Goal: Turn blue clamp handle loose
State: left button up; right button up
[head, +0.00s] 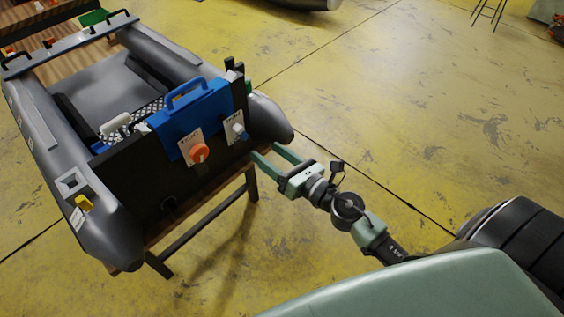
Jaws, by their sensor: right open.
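A grey inflatable boat (95,213) stands at the left with its dark transom (130,185) facing me. A blue panel with a carrying handle (190,112) hangs over the transom. My left gripper is out of view.
The boat rests on a wooden stand with dark legs (205,222). A yellow clip (84,202) sits on the left tube. A wooden table edge is at top left.

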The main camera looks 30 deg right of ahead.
aim_at(244, 135)
jog(key=p+x, duration=0.1)
jog(key=x, duration=0.2)
jog(key=r+x, duration=0.1)
jog(key=x, duration=0.2)
jog(key=r+p+x, duration=0.1)
jog(key=x, duration=0.2)
jog(key=shift+w+a+p, duration=0.1)
jog(key=shift+a+p, duration=0.25)
jog(key=shift+a, duration=0.1)
jog(key=m+p, duration=0.2)
jog(key=m, duration=0.2)
jog(key=m+p, duration=0.3)
jog(key=m, duration=0.2)
jog(key=shift+r+m, duration=0.25)
jog(key=shift+m, duration=0.05)
jog(key=m+p, duration=0.3)
jog(key=m, duration=0.3)
jog(key=m+p, duration=0.3)
jog(key=m, duration=0.3)
jog(key=shift+d+f+m, duration=0.1)
jog(key=shift+f+m, duration=0.1)
jog(key=shift+m, duration=0.2)
jog(key=m+p, duration=0.1)
jog(key=m, duration=0.2)
jog(key=shift+f+m, duration=0.15)
jog(key=shift+m, duration=0.25)
jog(key=shift+f+m+p, duration=0.15)
jog(key=shift+m+p, duration=0.15)
jog(key=shift+m, duration=0.7)
grip_shut()
